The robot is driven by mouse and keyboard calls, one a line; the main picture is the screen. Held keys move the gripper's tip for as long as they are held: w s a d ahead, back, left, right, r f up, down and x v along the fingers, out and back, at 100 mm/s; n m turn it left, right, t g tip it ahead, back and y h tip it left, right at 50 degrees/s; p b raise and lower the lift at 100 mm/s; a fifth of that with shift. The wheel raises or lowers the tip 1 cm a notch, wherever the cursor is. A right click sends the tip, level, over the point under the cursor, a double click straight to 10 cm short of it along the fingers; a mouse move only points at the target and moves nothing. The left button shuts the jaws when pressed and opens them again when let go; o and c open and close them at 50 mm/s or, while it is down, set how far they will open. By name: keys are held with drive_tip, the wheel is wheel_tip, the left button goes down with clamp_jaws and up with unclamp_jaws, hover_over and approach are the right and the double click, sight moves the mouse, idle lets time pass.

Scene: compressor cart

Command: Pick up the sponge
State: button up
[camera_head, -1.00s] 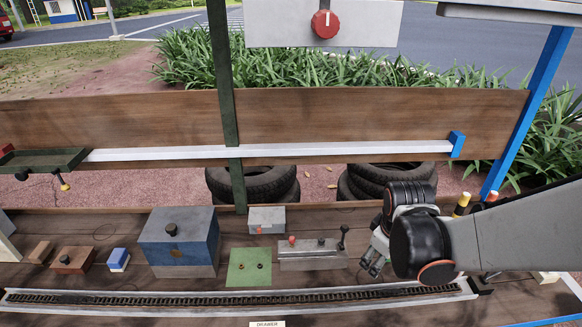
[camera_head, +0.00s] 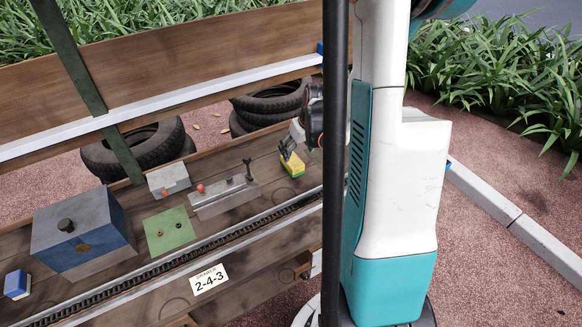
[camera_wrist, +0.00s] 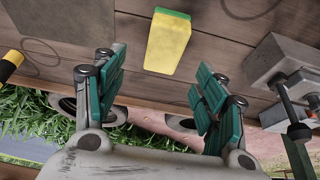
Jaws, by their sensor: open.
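The sponge (camera_head: 292,166) is a small yellow block with a green face. It lies on the wooden bench top, to the right of the grey lever block. In the wrist view the sponge (camera_wrist: 166,45) shows in the upper middle, beyond the fingers and between their lines. My gripper (camera_head: 289,149) is close to the sponge in the head view, partly overlapping its far side. In the wrist view my gripper (camera_wrist: 153,80) has its two green-padded fingers wide apart with nothing between them. I cannot tell the exact height of the fingertips above the bench.
The grey block with levers (camera_head: 224,195) stands left of the sponge and also shows at right in the wrist view (camera_wrist: 283,62). A green plate (camera_head: 169,230) and a blue-grey box (camera_head: 84,232) are farther left. A chain rail (camera_head: 180,258) runs along the bench front.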

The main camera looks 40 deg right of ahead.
sight(293, 160)
drive_tip(key=x, duration=0.2)
drive_tip(key=shift+w+f+b, duration=0.15)
drive_tip(key=shift+f+b, duration=0.15)
drive_tip(key=shift+f, duration=0.05)
drive_tip(key=shift+s+a+b+x, duration=0.1)
drive_tip(key=shift+b+x, duration=0.6)
drive_tip(key=shift+x, duration=0.65)
drive_tip(key=shift+s+a+b+x, duration=0.15)
drive_tip(key=shift+b+x, duration=0.5)
drive_tip(key=shift+x, duration=0.65)
drive_tip(key=shift+c, duration=0.2)
drive_tip(key=c, duration=0.9)
